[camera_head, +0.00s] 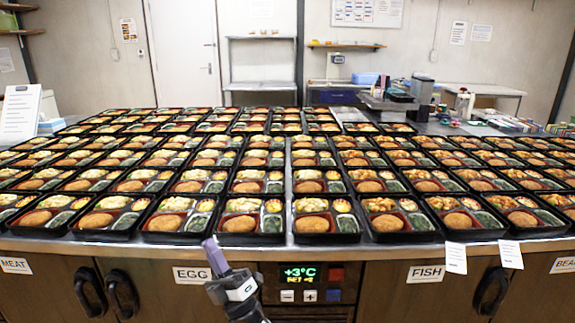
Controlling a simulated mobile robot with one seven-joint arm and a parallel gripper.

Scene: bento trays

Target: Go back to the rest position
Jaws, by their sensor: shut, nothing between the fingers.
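My gripper (215,258) is in the lower middle of the head view, in front of the counter's front edge. Its fingers point up and slightly left, and they are together with nothing between them. It is apart from the trays. Many black bento trays (245,239) stand in rows on the counter, filled with food in compartments. Nothing hangs from the gripper.
Dark handles (123,293) stick out from the doors. Trays cover the counter up to its front edge (390,251). A dark machine (421,97) stands at the back right.

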